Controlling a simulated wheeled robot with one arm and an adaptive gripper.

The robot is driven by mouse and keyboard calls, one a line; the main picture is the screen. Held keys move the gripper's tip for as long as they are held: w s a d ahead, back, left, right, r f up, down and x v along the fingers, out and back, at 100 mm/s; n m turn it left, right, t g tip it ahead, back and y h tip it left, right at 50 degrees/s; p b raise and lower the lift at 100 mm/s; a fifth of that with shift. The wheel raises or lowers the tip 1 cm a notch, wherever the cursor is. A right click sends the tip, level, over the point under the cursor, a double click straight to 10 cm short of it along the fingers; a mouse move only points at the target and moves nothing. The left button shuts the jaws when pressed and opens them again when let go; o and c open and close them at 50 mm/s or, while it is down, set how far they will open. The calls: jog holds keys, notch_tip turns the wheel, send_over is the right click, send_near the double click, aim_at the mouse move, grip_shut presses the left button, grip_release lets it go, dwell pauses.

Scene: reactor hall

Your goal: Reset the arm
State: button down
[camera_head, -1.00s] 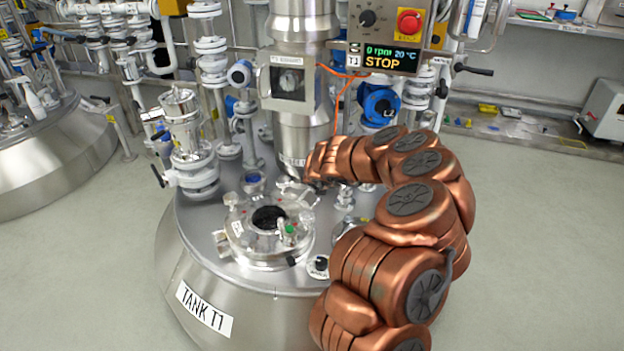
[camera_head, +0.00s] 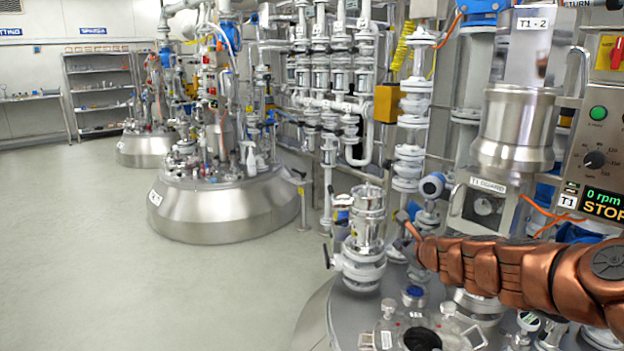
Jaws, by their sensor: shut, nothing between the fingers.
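My copper-coloured arm enters from the right edge and stretches left, nearly level, above the top of tank T1 (camera_head: 345,310). My gripper (camera_head: 408,228) is small at its left end, beside the upright white and metal valve fitting (camera_head: 364,240). It is shut and empty. Whether its tip touches the fitting cannot be told from this view. The open round port (camera_head: 422,339) in the tank's lid shows at the bottom edge, below the arm.
The T1 guard box (camera_head: 484,205) and the steel column (camera_head: 517,130) stand close behind the arm. A control panel (camera_head: 598,150) reading STOP is at the right edge. Another steel tank (camera_head: 225,212) stands further back. The floor (camera_head: 90,240) at left is clear.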

jog(key=s+a+r+n+g+y, duration=0.2)
jog(key=s+a+n+g+y, duration=0.15)
jog(key=s+a+n, duration=0.8)
jog(key=s+a+f+n+g, duration=0.4)
jog(key=s+a+n, duration=0.25)
jog(key=s, duration=0.45)
jog(key=s+d+f+n+g+h, duration=0.25)
jog(key=s+d, duration=0.25)
jog(key=s, duration=0.4)
jog(key=s+d+f+n+g+h, duration=0.2)
jog(key=s+d+n+g, duration=0.15)
jog(key=s, duration=0.45)
jog(key=s+d+f+n+g+h, duration=0.25)
jog(key=s+d, duration=0.25)
jog(key=s, duration=0.4)
notch_tip(320, 180, up, 26)
jog(key=s+t+p, duration=0.1)
jog(key=p, duration=2.3)
jog(key=shift+d+f+t, duration=0.2)
jog(key=shift+f+t, duration=0.05)
jog(key=shift+t, duration=0.05)
jog(key=shift+y, duration=0.25)
